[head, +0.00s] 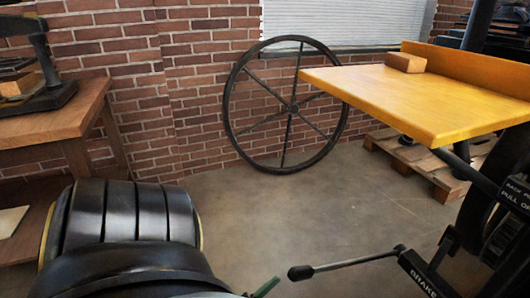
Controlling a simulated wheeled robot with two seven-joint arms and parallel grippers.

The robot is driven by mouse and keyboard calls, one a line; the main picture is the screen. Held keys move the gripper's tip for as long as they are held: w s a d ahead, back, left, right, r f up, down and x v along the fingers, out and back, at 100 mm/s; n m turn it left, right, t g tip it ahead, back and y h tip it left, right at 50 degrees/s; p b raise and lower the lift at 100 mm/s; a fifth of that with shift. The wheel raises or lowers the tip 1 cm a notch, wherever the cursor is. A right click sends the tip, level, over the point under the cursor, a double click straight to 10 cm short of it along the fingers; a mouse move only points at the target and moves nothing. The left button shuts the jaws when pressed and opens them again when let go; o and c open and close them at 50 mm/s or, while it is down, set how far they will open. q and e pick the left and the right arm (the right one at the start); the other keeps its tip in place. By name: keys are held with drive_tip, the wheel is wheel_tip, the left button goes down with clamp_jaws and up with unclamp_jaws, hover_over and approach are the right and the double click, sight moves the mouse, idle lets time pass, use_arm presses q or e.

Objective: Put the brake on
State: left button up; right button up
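The brake lever (345,264) is a thin metal rod with a black knob at its left end, at the bottom right of the head view. It lies nearly level and runs right to a black bracket marked BRAKE (422,274). My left arm fills the lower left. A small dark green tip (266,287) at the bottom edge seems to be part of my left gripper. It is just left of the knob, with a small gap between them in the picture. The rest of that gripper is hidden or out of frame. My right gripper is not in view.
A yellow wooden feed table (420,98) with a wooden block (405,62) juts out at the upper right. A spoked wheel (288,105) leans on the brick wall. A wooden bench (50,122) stands at left. The middle floor is clear.

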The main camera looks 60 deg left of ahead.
use_arm(q)
drive_tip(key=shift+v, duration=2.2)
